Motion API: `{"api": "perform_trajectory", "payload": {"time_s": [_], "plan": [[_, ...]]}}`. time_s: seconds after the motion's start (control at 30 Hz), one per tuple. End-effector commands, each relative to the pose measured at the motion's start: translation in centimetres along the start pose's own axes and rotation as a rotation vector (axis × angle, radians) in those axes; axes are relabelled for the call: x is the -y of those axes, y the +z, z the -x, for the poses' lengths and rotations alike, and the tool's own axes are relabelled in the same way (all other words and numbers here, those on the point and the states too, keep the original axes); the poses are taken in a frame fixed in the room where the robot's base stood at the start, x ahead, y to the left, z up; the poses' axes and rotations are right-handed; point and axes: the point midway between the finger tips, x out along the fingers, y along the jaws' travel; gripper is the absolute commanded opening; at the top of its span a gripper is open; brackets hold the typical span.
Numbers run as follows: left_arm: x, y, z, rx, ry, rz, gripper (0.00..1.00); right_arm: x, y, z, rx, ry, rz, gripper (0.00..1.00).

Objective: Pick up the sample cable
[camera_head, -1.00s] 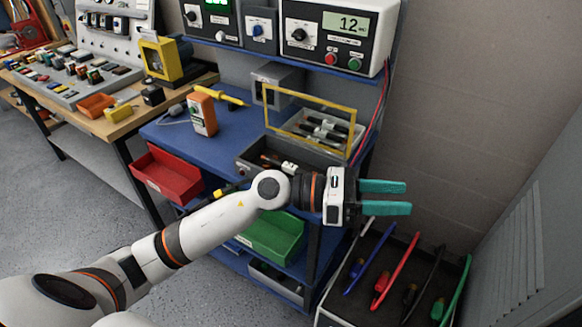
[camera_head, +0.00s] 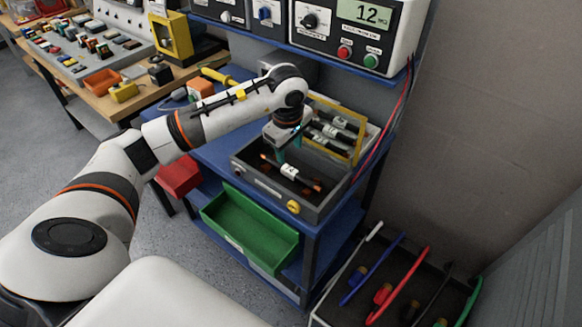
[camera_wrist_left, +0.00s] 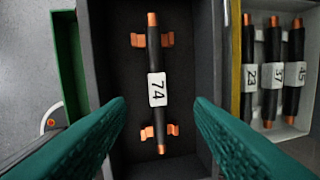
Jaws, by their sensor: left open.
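The sample cable (camera_wrist_left: 154,105) is a short black cable with copper ends and a white label reading 74. It rests across two copper clips in a dark open box (camera_wrist_left: 204,50). In the head view the cable (camera_head: 289,171) lies inside the grey test box (camera_head: 253,182). My left gripper (camera_head: 283,143) points down over this box. In the left wrist view its two green fingers (camera_wrist_left: 160,130) are wide apart, on either side of the cable's lower part, with nothing between them held. My right gripper is not in view.
A white tray (camera_wrist_left: 252,127) with several labelled cables, including 23, 37 and 45, stands beside the box behind a yellow frame (camera_head: 322,107). A green bin (camera_head: 248,228) sits below. A dark crate (camera_head: 345,308) with coloured leads stands at lower right.

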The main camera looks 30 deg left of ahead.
Motion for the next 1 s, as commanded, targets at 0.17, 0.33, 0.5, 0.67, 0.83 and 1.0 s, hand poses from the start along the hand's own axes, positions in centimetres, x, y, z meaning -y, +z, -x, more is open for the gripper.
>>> {"api": "perform_trajectory", "payload": {"time_s": [0.17,0.33,0.5,0.67,0.83,1.0], "plan": [[0.0,-0.1,-2.2,-0.003,0.000,0.001,0.48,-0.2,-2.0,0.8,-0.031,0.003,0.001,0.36],[-0.2,-0.1,-3.3,-0.004,0.002,0.000,0.48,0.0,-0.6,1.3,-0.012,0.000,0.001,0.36],[-0.9,-0.2,-5.8,-0.005,0.005,0.001,0.48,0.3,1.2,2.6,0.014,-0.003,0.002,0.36],[-0.8,-0.2,-7.6,-0.005,0.000,0.001,0.48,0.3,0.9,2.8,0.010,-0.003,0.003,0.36],[-0.8,-0.2,-7.9,-0.003,-0.002,0.000,0.48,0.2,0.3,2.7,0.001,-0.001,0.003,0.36],[-0.8,-0.2,-7.8,-0.003,-0.002,0.000,0.33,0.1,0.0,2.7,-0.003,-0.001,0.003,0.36]]}}
